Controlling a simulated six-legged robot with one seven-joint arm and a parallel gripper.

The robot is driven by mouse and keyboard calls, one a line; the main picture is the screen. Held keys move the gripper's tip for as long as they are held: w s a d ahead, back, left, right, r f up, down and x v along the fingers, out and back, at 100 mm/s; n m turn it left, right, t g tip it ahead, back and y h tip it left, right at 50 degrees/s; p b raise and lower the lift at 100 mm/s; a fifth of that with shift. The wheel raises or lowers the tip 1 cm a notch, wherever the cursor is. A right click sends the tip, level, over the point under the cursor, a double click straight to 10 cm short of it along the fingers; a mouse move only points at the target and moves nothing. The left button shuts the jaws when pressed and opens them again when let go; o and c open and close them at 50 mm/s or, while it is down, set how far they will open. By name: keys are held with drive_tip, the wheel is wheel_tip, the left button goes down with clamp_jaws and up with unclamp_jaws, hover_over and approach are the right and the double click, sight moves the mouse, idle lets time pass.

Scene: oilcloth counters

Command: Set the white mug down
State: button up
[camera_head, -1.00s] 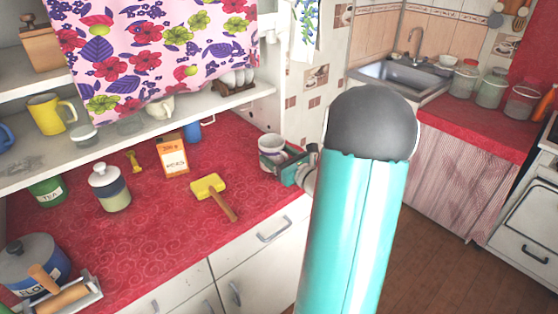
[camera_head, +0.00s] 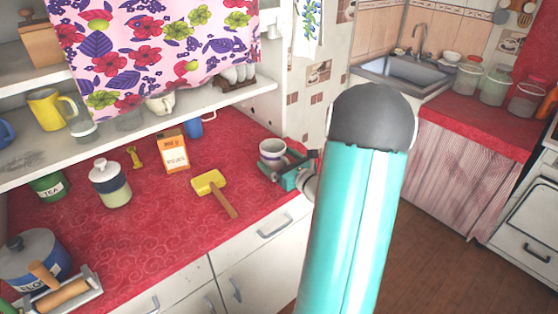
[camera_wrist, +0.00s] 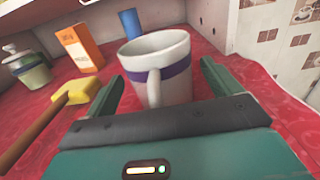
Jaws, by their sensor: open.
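The white mug (camera_head: 272,152) with a purple band is upright at the right end of the red counter. In the wrist view the mug (camera_wrist: 158,58) has its handle turned towards my gripper (camera_wrist: 160,82). The two green fingers are spread, one on each side of the mug, with visible gaps. In the head view my gripper (camera_head: 287,171) is at the mug's near side and hides its lower part. The mug's base looks to be on the red cloth, but the palm partly hides the contact.
A yellow-headed mallet (camera_head: 211,183), an orange box (camera_head: 173,152) and a blue cup (camera_head: 194,128) are left of the mug. A lidded jar (camera_head: 110,184) stands further left. The wall (camera_head: 262,103) is close behind the mug. The front middle of the counter (camera_head: 160,225) is clear.

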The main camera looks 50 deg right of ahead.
drive_tip(key=shift+s+r, duration=0.15)
drive_tip(key=shift+r, duration=0.05)
drive_tip(key=s+a, duration=0.1)
drive_tip(key=s, duration=1.1)
drive_tip(key=w+a+r+n+g+y, duration=0.1)
drive_tip(key=w+a+n+y, duration=0.1)
drive_tip(key=a, duration=0.3)
drive_tip(key=w+a+r+n+g+y, duration=0.1)
drive_tip(key=w+a+n+y, duration=0.1)
drive_tip(key=a+n+y, duration=0.2)
drive_tip(key=w+a+r+n+g+y, duration=0.1)
drive_tip(key=a+n, duration=0.3)
drive_tip(key=a, duration=0.4)
drive_tip(key=shift+w+r+n+g+y, duration=0.35)
drive_tip(key=shift+w+g+y, duration=0.3)
drive_tip(key=shift+y, duration=0.25)
drive_tip(key=s+a+r+n+g+h, duration=0.1)
drive_tip(key=s+a+n+g, duration=0.3)
drive_tip(key=a+n, duration=0.45)
drive_tip(key=s+a+r+n+g, duration=0.1)
drive_tip(key=s+a+n+g, duration=0.2)
drive_tip(key=a+n+g, duration=0.45)
drive_tip(key=s+a+r+n+t+h, duration=0.2)
drive_tip(key=r+n+h, duration=0.3)
drive_tip(key=n, duration=0.5)
drive_tip(key=shift+s+a+r+t+h, duration=0.15)
drive_tip(key=shift+s+a+t+h, duration=0.1)
drive_tip(key=shift+a+t+h, duration=0.35)
